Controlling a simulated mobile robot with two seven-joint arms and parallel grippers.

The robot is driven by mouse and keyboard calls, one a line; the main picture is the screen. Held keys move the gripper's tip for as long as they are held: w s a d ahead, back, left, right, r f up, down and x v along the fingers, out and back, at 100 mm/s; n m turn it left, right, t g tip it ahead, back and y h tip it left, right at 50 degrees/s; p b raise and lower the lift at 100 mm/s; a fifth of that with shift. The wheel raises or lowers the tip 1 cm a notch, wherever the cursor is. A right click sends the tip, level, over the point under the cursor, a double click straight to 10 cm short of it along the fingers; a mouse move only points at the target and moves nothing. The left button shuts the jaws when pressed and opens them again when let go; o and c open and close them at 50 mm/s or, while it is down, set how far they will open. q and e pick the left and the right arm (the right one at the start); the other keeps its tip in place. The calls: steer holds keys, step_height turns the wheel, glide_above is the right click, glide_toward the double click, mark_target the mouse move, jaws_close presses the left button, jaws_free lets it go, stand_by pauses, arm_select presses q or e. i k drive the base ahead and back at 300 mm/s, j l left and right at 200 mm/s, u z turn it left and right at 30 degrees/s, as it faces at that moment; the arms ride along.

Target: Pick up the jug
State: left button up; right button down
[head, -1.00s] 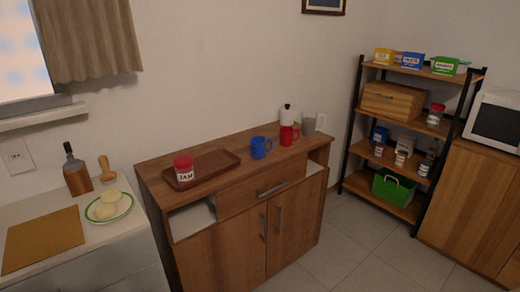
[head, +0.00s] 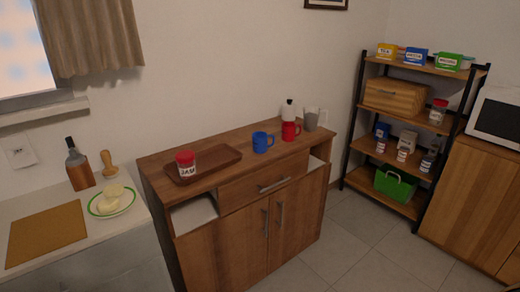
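A grey jug (head: 310,121) with a white handle on its right stands upright at the back right of the wooden cabinet top (head: 218,143) in the head view. A red mug (head: 290,131) stands to its left and slightly in front. A white pot with a black knob (head: 289,112) is behind the red mug, which hides its lower part. A blue mug (head: 262,142) stands further left. Neither of my grippers shows in the head view.
A brown tray (head: 222,153) with a red-lidded jar (head: 186,164) lies on the cabinet's left. A counter with a cutting board (head: 46,233) and plate (head: 96,211) is at left. A shelf rack (head: 386,164) and microwave (head: 497,121) are at right. Tiled floor (head: 352,240) in front is clear.

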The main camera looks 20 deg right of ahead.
mark_target(311, 113)
steer(key=i+l, duration=0.15)
steer(key=l, duration=0.25)
steer(key=i+l+u, duration=0.1)
steer(key=l, duration=0.3)
steer(key=i+l+u, duration=0.1)
steer(key=l, duration=0.3)
steer(key=i+l, duration=0.25)
steer(key=l, duration=0.2)
steer(key=i+l+u, duration=0.1)
steer(key=l, duration=0.3)
